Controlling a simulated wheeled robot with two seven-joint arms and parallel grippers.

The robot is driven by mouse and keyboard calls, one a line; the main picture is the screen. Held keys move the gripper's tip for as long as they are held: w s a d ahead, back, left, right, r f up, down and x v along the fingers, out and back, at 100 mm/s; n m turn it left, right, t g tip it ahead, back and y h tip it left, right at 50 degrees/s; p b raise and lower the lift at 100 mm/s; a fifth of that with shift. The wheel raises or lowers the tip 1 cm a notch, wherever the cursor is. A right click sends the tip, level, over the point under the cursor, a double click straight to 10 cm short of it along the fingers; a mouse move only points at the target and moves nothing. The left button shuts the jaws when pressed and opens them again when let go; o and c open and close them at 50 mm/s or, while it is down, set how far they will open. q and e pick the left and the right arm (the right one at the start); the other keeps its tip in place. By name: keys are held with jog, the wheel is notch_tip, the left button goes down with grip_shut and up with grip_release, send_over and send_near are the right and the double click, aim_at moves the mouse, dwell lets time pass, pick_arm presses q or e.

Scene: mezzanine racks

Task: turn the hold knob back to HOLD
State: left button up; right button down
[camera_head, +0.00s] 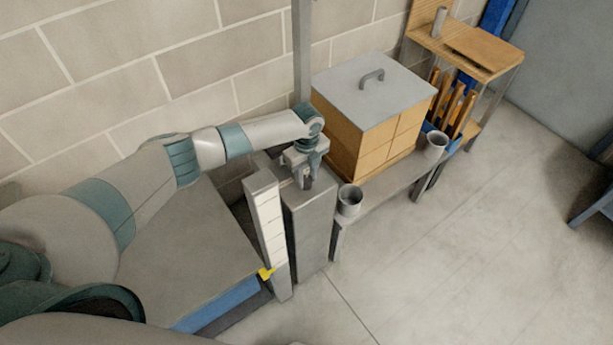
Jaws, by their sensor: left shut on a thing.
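My left gripper (305,178) reaches in from the left and points down at the top of a grey post (310,225). It is shut on the hold knob there. The fingers hide nearly all of the knob, so I cannot tell which way it is turned, and no HOLD marking is readable. Beside the post on the left stands a pale upright strip (268,222) with cross lines. A yellow pointer (266,273) sits near its lower end. My right gripper is not in view.
A grey platform (185,245) with a blue front edge lies left of the post. To the right, a bench holds a wooden box (375,135) with a grey handled lid and two grey cups (349,201). A wooden shelf (465,45) stands behind.

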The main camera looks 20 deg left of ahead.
pick_arm(q)
jog(key=n+p, duration=0.1)
jog(key=n, duration=0.2)
jog(key=shift+r, duration=0.1)
jog(key=n+p, duration=0.3)
jog(key=n, duration=0.3)
jog(key=n+p, duration=0.2)
jog(key=n, duration=0.3)
jog(key=shift+n+p, duration=0.9)
jog(key=shift+n, duration=0.9)
jog(key=o, duration=1.1)
jog(key=shift+c, duration=0.2)
